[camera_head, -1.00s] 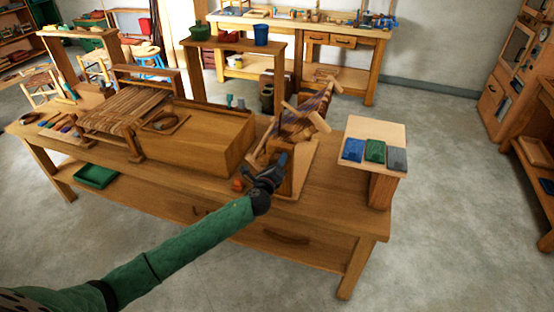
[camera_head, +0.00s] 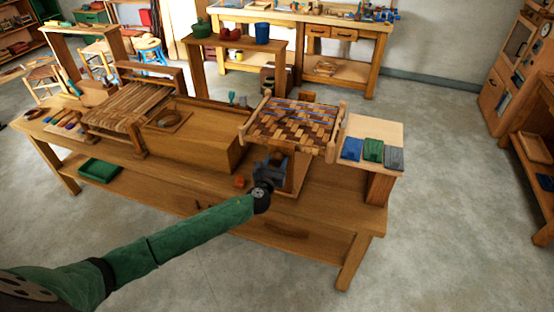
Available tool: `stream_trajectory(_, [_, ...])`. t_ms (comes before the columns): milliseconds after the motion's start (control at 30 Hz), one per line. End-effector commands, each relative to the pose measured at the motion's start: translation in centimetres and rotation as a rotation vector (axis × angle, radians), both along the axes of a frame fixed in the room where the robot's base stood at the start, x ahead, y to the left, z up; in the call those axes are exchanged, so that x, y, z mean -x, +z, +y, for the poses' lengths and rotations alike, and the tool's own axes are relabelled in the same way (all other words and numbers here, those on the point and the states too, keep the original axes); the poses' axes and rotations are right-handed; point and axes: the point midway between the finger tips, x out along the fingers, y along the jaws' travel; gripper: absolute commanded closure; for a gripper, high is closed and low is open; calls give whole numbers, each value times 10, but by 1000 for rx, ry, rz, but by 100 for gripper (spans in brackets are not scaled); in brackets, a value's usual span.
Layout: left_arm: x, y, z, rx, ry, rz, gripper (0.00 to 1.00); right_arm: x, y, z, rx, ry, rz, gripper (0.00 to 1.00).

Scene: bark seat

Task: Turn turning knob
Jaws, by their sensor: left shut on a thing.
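My left gripper (camera_head: 270,172) is at the front of the workbench, beneath the woven seat frame (camera_head: 295,128). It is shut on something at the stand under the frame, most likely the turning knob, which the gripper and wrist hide. The seat frame has a brown and tan checkered weave with some blue strands and pale wooden rails, and it lies nearly flat above the stand (camera_head: 298,172). My right gripper is not in view.
The workbench (camera_head: 330,205) carries a wooden box (camera_head: 190,145) left of the stand and a small orange-red object (camera_head: 239,182). A pale board (camera_head: 375,130) with blue, green and grey blocks is at the right.

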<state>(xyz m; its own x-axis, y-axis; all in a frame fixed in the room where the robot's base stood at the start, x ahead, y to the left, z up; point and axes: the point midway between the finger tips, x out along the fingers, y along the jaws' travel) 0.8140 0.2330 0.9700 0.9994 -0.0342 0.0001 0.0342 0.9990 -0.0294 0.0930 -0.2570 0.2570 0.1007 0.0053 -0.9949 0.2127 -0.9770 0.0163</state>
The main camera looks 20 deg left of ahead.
Motion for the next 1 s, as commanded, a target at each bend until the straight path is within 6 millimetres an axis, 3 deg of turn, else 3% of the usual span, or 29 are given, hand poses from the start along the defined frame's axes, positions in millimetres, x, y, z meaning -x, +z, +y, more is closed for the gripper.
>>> stream_trajectory(600, [1,-2,0,-46,-1,0,78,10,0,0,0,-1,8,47])
stream_trajectory(633, [1,-2,0,-46,-1,0,53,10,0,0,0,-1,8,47])
stream_trajectory(733, [1,-2,0,-46,0,0,33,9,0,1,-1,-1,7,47])
stream_trajectory(1000, [0,-1,0,-45,0,-1,33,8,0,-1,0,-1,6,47])
